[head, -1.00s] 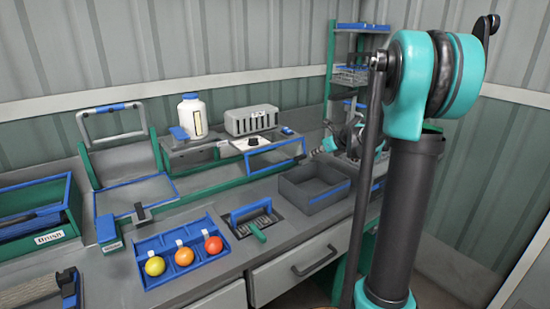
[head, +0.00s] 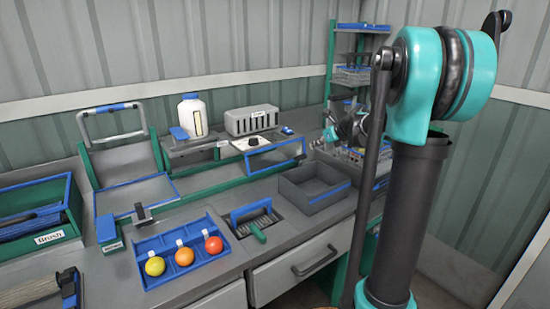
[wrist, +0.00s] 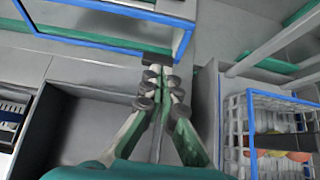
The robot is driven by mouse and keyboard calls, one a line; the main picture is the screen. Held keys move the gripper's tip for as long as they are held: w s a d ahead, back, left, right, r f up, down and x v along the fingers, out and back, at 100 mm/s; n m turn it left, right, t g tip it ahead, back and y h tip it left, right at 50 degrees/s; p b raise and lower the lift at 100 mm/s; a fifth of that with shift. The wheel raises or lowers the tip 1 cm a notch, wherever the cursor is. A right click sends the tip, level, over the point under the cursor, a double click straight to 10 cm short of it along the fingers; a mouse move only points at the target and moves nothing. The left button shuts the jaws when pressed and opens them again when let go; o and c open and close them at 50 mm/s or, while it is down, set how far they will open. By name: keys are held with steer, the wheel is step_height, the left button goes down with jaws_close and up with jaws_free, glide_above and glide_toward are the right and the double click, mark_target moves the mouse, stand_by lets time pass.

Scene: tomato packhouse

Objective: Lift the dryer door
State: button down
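The dryer is a grey slotted box (head: 251,120) at the back of the bench. In front of it is a blue-framed panel (head: 276,158), which looks like the dryer door; it is tilted, with its right edge towards my arm. In the wrist view the blue frame (wrist: 100,42) crosses the top, with a dark tab (wrist: 157,59) at its lower right corner. My gripper (wrist: 164,76) is just below that tab, fingers close together with a narrow gap and nothing seen between them. I cannot tell whether the tips touch the tab. In the head view my arm partly hides the gripper.
A grey open bin (head: 315,203) stands below and right of the panel. A wire basket (wrist: 240,140) is right of my gripper. A blue tray (head: 147,248) with three coloured balls and a white bottle (head: 192,115) stand further left. Bench front is partly clear.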

steer(key=shift+r, duration=0.4)
steer(key=shift+s, duration=0.1)
steer(key=s+d, duration=0.1)
steer(key=s, duration=0.1)
steer(key=s+d, duration=0.2)
steer(key=shift+s+d, duration=0.15)
steer(key=shift+s, duration=0.25)
steer(key=shift+s, duration=0.1)
stand_by(0.4)
